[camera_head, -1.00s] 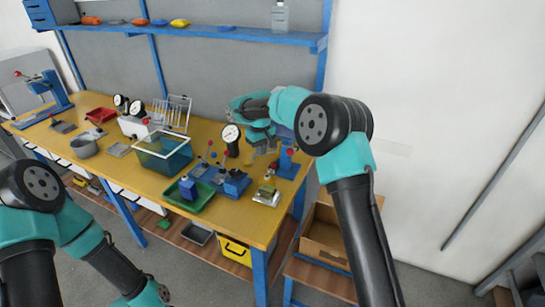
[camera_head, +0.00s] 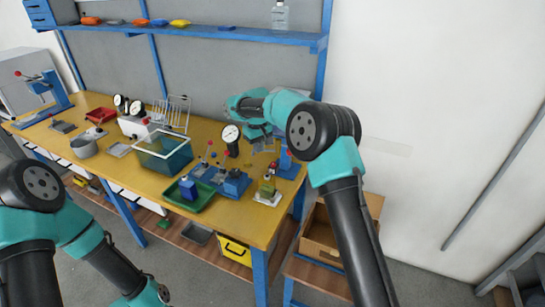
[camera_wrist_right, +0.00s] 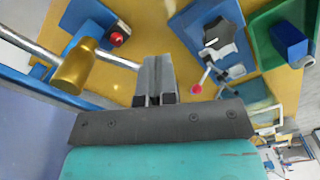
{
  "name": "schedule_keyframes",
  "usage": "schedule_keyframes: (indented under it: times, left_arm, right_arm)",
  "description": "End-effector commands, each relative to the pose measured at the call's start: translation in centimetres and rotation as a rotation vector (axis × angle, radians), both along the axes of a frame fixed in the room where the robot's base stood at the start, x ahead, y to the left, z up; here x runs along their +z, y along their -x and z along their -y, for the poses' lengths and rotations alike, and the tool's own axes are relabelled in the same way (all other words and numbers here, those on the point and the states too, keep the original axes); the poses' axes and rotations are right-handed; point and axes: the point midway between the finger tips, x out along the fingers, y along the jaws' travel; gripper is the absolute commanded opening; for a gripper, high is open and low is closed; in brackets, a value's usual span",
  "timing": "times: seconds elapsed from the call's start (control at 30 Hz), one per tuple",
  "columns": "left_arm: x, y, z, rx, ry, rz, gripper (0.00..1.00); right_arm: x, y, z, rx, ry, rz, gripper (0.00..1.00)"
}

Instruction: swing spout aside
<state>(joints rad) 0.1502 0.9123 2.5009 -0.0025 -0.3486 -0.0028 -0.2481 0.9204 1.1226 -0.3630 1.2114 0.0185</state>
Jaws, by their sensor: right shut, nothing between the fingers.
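No part is plainly recognisable as the spout; it may be the metal rod with a brass-coloured cylinder (camera_wrist_right: 82,66) at the left of the right wrist view. My right gripper (camera_head: 262,146) is over the back right of the bench, near the dial gauge (camera_head: 231,133). In the right wrist view its fingers (camera_wrist_right: 158,85) are together and empty. The rod's end is close beside the fingers; I cannot tell whether they touch. In the head view my forearm and gripper hide this area. My left arm is at the lower left, its gripper out of view.
A blue lever press (camera_head: 287,166) stands under my right forearm. A blue fixture with red-knobbed levers (camera_head: 234,184), a green tray (camera_head: 190,203) with a blue block and a clear water tank (camera_head: 163,155) stand to the left. A shelf (camera_head: 200,32) runs above the bench.

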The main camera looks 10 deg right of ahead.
Motion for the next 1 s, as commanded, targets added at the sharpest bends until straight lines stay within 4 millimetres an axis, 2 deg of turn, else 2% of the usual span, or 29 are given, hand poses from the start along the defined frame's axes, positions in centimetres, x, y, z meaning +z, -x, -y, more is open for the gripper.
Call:
schedule_keyframes:
  times: [1.0]
  left_arm:
    - [0.0, 0.0, 0.0, 0.0, 0.0, 0.0, 0.0]
  right_arm:
    - [0.0, -1.9, 0.2, 0.0, 0.001, 0.006, 0.0]
